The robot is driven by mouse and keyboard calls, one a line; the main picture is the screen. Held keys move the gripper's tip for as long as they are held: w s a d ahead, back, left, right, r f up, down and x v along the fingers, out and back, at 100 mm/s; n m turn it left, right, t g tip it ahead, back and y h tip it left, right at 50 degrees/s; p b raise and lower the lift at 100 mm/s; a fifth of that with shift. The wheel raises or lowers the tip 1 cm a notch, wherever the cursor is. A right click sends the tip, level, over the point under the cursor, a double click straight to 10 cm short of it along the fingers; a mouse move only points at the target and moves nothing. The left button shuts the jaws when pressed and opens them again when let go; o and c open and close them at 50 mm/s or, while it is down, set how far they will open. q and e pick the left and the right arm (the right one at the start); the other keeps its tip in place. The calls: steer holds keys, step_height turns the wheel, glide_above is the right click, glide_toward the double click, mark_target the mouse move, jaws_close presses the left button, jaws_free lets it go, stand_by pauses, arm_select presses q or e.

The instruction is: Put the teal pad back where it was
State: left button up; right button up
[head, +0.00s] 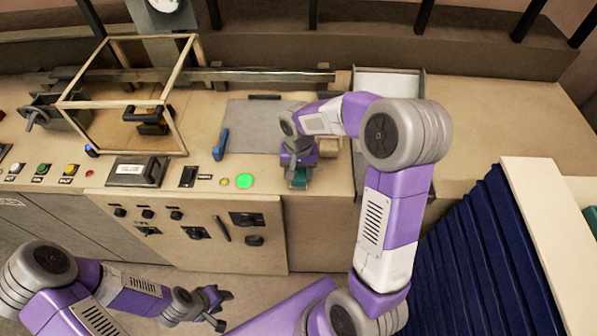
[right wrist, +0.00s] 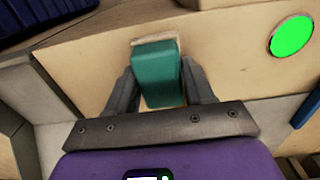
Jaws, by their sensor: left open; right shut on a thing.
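The teal pad (right wrist: 158,72) is a small block with a pale edge at its far end, seen between the fingers in the right wrist view. It also shows in the head view (head: 300,178) below my right gripper, near the front edge of the machine top. My right gripper (right wrist: 160,88) is shut on the pad. Whether the pad touches the surface, I cannot tell. My left gripper (head: 219,308) is open and empty, low in front of the machine. The place the pad came from is not clear in these views.
A grey plate (head: 255,125) lies on the machine top (head: 340,180), with a blue handle (head: 221,145) at its left. A lit green button (head: 244,181) is left of the pad. A wooden frame (head: 168,45) stands at left. A dark blue ribbed panel (head: 470,250) is at right.

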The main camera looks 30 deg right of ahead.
mark_target(299, 171)
steer(key=shift+f, duration=0.25)
steer(key=shift+f, duration=0.15)
steer(key=o, duration=1)
steer(key=shift+r, duration=0.2)
steer(key=shift+r, duration=0.4)
step_height(299, 171, up, 11)
steer(key=p, duration=0.1)
steer(key=shift+r, duration=0.15)
